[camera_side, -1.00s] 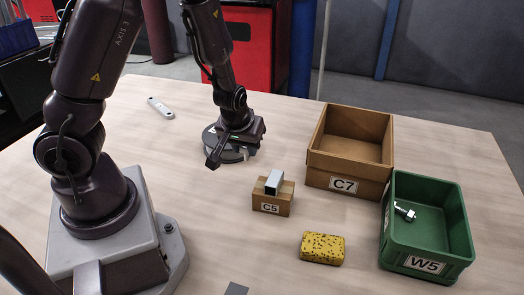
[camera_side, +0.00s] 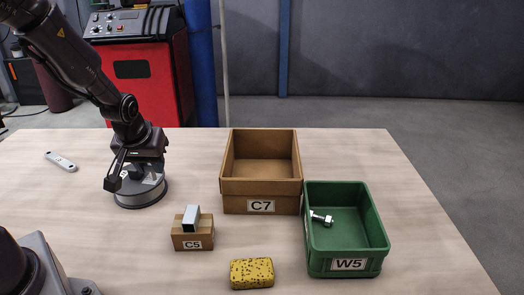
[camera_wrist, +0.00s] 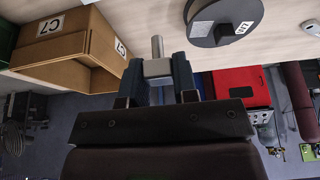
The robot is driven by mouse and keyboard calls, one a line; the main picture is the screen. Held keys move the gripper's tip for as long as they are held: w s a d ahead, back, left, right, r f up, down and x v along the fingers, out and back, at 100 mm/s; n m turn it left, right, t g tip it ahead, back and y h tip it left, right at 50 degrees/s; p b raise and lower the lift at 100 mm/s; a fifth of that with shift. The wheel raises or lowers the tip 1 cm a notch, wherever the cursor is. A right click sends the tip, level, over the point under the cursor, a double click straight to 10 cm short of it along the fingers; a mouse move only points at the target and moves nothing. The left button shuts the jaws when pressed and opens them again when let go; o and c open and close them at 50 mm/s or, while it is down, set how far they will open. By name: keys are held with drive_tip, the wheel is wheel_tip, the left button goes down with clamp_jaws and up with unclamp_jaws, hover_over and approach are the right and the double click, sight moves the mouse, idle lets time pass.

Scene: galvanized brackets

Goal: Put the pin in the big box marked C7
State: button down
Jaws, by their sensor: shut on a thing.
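My gripper (camera_side: 132,172) is above the grey round disc (camera_side: 140,199) at the left of the table in the side view. In the wrist view my gripper (camera_wrist: 158,66) is shut on a grey metal pin (camera_wrist: 157,47), whose shaft stands out past the fingers. The pin is hard to make out in the side view. The big cardboard box marked C7 (camera_side: 236,200) stands open at the back middle, to the right of my gripper; its visible inside looks empty. It also shows at upper left in the wrist view (camera_wrist: 60,49).
A green W5 bin (camera_side: 318,264) beside the C7 box holds a metal bolt-like part (camera_side: 320,217). A yellow speckled sponge (camera_side: 251,273) lies in front. A pale flat link (camera_side: 60,161) lies far left.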

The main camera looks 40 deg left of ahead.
drive_tip(key=w+d+m+h, duration=0.2)
drive_tip(key=w+m+h, duration=0.1)
drive_tip(key=w+m, duration=0.75)
drive_tip(key=w+d+m+h, duration=0.3)
drive_tip(key=w+m, duration=0.4)
drive_tip(key=w, duration=0.7)
drive_tip(key=f, duration=1.1)
drive_tip(key=shift+a, duration=0.2)
drive_tip(key=shift+f, duration=2.05)
drive_tip(key=c, duration=0.9)
unclamp_jaws()
drive_tip(key=shift+f, duration=0.15)
